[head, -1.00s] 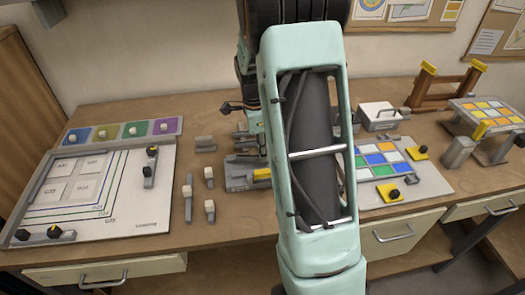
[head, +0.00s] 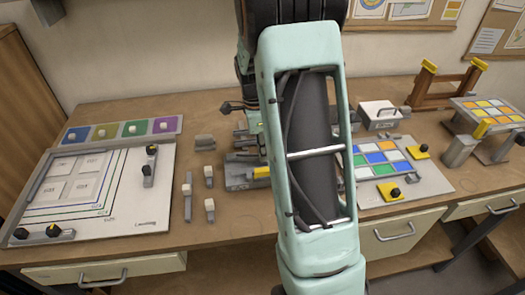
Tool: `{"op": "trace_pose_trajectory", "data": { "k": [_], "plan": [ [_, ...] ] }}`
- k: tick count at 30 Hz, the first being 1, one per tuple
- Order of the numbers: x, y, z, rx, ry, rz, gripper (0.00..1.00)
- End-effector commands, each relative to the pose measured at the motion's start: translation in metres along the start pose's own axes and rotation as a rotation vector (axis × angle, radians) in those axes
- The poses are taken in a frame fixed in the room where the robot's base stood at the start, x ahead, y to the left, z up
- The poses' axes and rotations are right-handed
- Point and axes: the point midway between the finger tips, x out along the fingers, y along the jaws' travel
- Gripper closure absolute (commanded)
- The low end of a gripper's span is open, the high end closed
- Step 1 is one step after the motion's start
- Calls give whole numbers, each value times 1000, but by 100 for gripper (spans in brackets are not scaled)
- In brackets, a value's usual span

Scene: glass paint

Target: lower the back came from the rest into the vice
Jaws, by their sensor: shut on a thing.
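The vice (head: 240,176) is a grey fixture on the bench, just left of my forearm, with a yellow part (head: 262,172) at its right. My forearm covers the vice's right side. My gripper's jaws are hidden behind my own arm, which comes down through the middle of the head view. I cannot make out the back came or its rest, nor how the came sits relative to the vice.
A white board (head: 150,210) with nested outlines lies at the left. Several grey pieces with pale knobs (head: 209,204) stand between it and the vice. Right of my arm are a coloured glass panel (head: 408,185), a lidded white box (head: 380,110) and a wooden stand (head: 440,98).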

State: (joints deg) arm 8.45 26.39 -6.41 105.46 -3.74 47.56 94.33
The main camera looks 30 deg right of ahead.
Motion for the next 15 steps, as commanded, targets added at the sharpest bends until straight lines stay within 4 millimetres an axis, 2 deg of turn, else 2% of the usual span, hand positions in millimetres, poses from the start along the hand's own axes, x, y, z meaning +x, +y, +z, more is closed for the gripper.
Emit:
{"op": "trace_pose_trajectory", "data": {
  "k": [8, 15],
  "plan": [
    [0, 0, 0, 0, 0, -1, 100],
    [9, 0, 1, 0, 0, 0, 100]
  ]
}}
